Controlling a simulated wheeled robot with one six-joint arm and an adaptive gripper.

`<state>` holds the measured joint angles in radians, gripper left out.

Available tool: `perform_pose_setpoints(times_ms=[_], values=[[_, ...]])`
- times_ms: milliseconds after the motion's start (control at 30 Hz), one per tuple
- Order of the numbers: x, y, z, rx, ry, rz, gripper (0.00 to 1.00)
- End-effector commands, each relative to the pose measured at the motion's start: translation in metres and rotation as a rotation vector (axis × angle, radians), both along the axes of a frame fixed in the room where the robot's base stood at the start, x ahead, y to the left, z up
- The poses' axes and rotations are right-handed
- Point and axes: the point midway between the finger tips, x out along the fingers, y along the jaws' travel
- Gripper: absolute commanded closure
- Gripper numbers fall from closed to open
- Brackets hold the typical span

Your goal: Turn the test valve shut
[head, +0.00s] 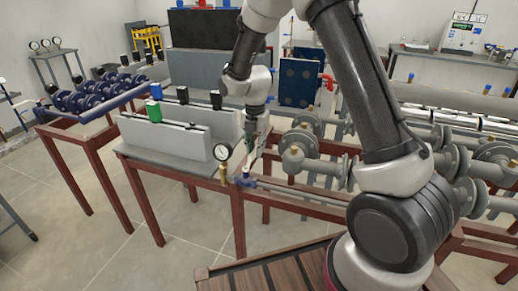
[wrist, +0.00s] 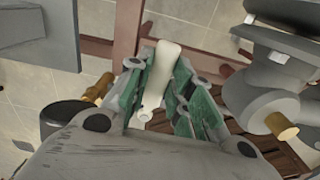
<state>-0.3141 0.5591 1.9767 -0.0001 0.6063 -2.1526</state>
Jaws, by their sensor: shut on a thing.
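The test valve shows in the head view as a small blue body (head: 245,181) on a thin pipe at the front corner of the red-framed bench. Its pale lever handle (wrist: 164,66) shows in the wrist view. My gripper (head: 252,163) reaches down over the valve. In the wrist view my gripper (wrist: 160,85) has its green-padded fingers on either side of the lever, shut on it. The fingers hide part of the lever in the head view, and the valve body is hard to make out in the wrist view.
A round pressure gauge (head: 222,152) on a brass fitting stands just left of the valve. Grey flanged pipes (head: 300,160) lie close on the right. A grey plate block (head: 165,137) sits on the bench behind. Tiled floor (head: 150,250) is free at front left.

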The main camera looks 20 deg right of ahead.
Motion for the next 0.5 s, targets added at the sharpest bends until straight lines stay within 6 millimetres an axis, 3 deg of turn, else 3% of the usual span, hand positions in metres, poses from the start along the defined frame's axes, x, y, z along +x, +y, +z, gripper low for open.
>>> perform_pose_setpoints(times_ms=[500], values=[[0.0042,0.0049,0.0007,0.0,-0.003,0.067,1.0]])
